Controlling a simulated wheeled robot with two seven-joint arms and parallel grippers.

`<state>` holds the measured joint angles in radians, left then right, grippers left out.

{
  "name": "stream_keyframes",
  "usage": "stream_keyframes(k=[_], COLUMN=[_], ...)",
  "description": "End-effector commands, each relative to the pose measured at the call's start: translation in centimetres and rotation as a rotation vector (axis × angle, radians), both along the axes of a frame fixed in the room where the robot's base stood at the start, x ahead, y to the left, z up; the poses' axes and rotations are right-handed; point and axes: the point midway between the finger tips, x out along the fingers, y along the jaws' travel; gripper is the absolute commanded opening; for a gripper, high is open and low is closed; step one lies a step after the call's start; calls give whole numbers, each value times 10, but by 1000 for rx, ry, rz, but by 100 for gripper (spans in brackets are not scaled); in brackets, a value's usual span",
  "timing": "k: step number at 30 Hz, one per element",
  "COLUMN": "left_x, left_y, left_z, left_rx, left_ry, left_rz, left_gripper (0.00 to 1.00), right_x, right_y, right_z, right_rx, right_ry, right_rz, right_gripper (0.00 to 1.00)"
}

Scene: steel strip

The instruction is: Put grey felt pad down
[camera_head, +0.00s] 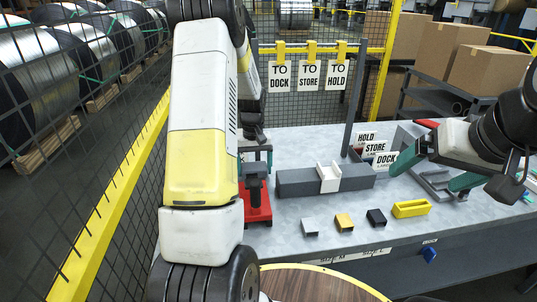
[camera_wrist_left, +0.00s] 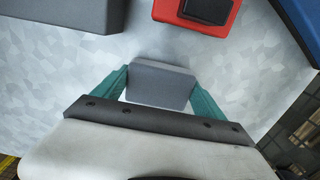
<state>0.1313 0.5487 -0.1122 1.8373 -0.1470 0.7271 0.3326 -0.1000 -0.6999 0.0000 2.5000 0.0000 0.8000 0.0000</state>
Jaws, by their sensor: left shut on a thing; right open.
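The grey felt pad (camera_wrist_left: 160,84) is between the teal fingers of my left gripper (camera_wrist_left: 160,92) in the left wrist view, with the pale speckled table behind it. I cannot tell whether the pad touches the table. In the head view my left gripper (camera_head: 255,152) is partly hidden behind my left arm, above a red stand (camera_head: 258,212), and I cannot make out the pad there.
A dark grey bar (camera_head: 350,176) with a white clip (camera_head: 329,177) lies on the table (camera_head: 300,150). In front are small grey (camera_head: 310,227), yellow (camera_head: 344,222) and black (camera_head: 376,217) pieces and a yellow holder (camera_head: 411,208). A sign post (camera_head: 352,110) stands behind the bar.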

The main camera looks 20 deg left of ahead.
Motion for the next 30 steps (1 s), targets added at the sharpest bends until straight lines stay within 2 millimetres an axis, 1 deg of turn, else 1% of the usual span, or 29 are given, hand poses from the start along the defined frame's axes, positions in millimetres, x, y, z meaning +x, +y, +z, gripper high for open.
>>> stream_keyframes(k=[4, 17, 26, 27, 30], left_x=[0, 0, 0, 0, 0], left_y=[0, 0, 0, 0, 0], left_z=[-5, -5, -11, -11, -11], left_rx=[0, 0, 0, 0, 0], left_ry=[0, 0, 1, 1, 0], left_rz=[0, -1, -1, -1, -1], left_gripper=[41, 41, 41, 83, 100], right_x=[0, 0, 0, 0, 0], right_y=[0, 0, 0, 0, 0], right_z=[0, 0, 0, 0, 0], right_rx=[0, 0, 0, 0, 0], right_ry=[0, 0, 0, 0, 0], right_rz=[0, 0, 0, 0, 0], right_gripper=[93, 93, 93, 93, 93])
